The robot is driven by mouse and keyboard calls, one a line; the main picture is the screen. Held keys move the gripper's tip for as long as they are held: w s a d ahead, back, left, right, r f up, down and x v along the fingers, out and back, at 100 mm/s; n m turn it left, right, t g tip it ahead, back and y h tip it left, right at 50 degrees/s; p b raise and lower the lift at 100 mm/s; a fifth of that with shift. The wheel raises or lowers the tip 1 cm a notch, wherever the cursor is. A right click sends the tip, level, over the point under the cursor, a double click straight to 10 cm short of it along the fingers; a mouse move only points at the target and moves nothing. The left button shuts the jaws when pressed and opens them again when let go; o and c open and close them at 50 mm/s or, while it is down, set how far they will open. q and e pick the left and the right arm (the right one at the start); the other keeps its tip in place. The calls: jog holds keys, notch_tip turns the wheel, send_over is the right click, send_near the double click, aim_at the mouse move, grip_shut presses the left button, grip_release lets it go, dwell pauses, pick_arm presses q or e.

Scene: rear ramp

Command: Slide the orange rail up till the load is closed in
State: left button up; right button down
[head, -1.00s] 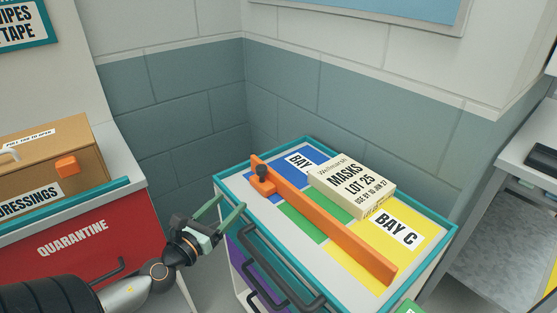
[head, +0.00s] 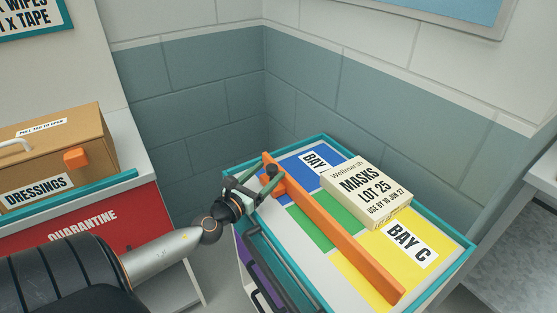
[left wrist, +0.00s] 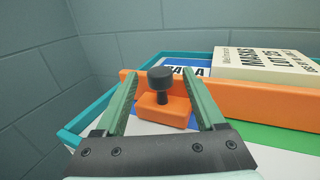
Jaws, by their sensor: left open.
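The orange rail (head: 335,233) lies across the cart top, over the blue, green and yellow bays. A dark knob (left wrist: 161,79) stands on an orange block (left wrist: 164,110) at the rail's left end. The load, a cream masks box (head: 366,190), sits behind the rail, with a gap between them at the yellow bay. My left gripper (head: 254,182) is open at the knob end of the rail. In the left wrist view its green fingers (left wrist: 160,98) stand on either side of the knob, apart from it. My right gripper is not in view.
The cart top has a raised teal rim (head: 450,274) and dark handles (head: 262,268) at its front. A cardboard dressings box (head: 58,155) stands on the red quarantine unit (head: 90,235) at left. Walls stand close behind the cart.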

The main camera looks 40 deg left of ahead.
aim_at(276, 166)
pick_arm(q)
jog(key=shift+w+a, duration=0.15)
jog(key=shift+w, duration=1.25)
jog(key=shift+w+a, duration=0.15)
jog(key=shift+w, duration=1.25)
grip_shut()
